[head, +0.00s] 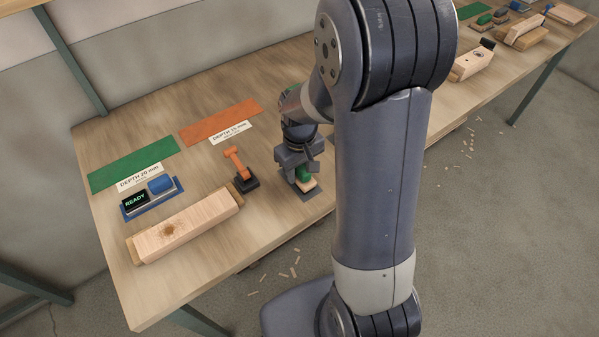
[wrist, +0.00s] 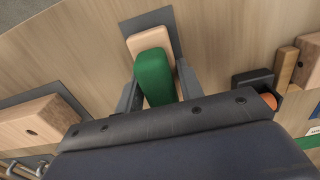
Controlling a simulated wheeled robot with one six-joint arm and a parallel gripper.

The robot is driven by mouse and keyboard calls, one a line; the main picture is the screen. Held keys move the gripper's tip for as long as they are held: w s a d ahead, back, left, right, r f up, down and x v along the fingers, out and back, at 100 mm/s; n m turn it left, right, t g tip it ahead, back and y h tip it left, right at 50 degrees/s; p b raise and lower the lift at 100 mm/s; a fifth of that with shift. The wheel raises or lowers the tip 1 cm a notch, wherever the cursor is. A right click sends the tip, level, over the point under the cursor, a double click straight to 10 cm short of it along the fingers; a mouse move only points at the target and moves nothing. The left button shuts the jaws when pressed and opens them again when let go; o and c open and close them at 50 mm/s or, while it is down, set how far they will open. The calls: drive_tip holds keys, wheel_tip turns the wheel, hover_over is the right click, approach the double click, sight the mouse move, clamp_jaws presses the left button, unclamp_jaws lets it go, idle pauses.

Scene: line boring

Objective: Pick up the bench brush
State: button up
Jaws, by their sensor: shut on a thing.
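The bench brush (head: 306,182) has a green grip on a pale wooden block. It is on a dark grey mat (head: 311,194) near the front edge of the bench. My gripper (head: 300,174) points down over it, with the brush between its fingers. In the wrist view the green grip of the brush (wrist: 154,76) lies between the two fingers of my gripper (wrist: 155,92), which is shut on it. The dark mat (wrist: 148,20) shows behind the block. Whether the brush touches the mat is hard to tell.
An orange-handled clamp (head: 240,170) on a black base stands left of the gripper. Wood blocks (head: 472,64) stand at the far right.

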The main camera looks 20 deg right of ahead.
drive_tip(key=shift+r, duration=0.15)
wheel_tip(320, 180, up, 10)
drive_tip(key=shift+f, duration=0.15)
idle(0.3)
